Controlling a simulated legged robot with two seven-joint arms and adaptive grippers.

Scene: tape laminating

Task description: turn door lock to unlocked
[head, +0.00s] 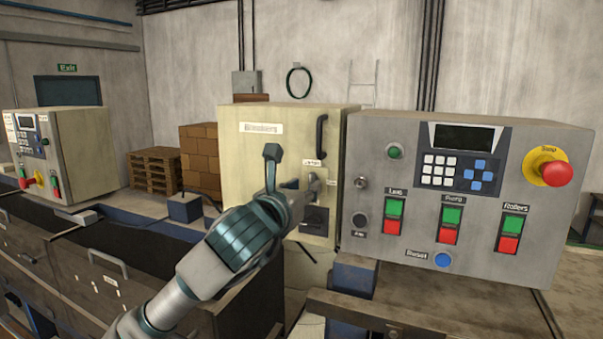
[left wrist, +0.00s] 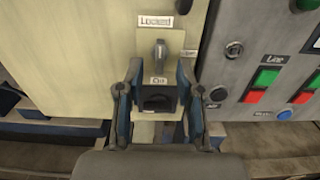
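The cream cabinet door (head: 248,150) carries a grey metal lock handle (head: 317,182) on a pale plate, under a small label. In the left wrist view the lock handle (left wrist: 160,53) points roughly upright below a label that reads "Locked" (left wrist: 156,21). My left gripper (left wrist: 160,92) is open, its two fingers apart and nothing held. It is in front of the door, below the lock handle, with a black rotary switch (left wrist: 158,100) showing between its fingers. In the head view my left gripper (head: 283,182) partly covers the plate. My right gripper is not in view.
A grey control panel (head: 400,245) with buttons and a red stop knob (head: 556,173) stands close on the right. A black door handle (head: 321,136) sits above the lock. A blue block (head: 185,206) and machine tops lie to the left.

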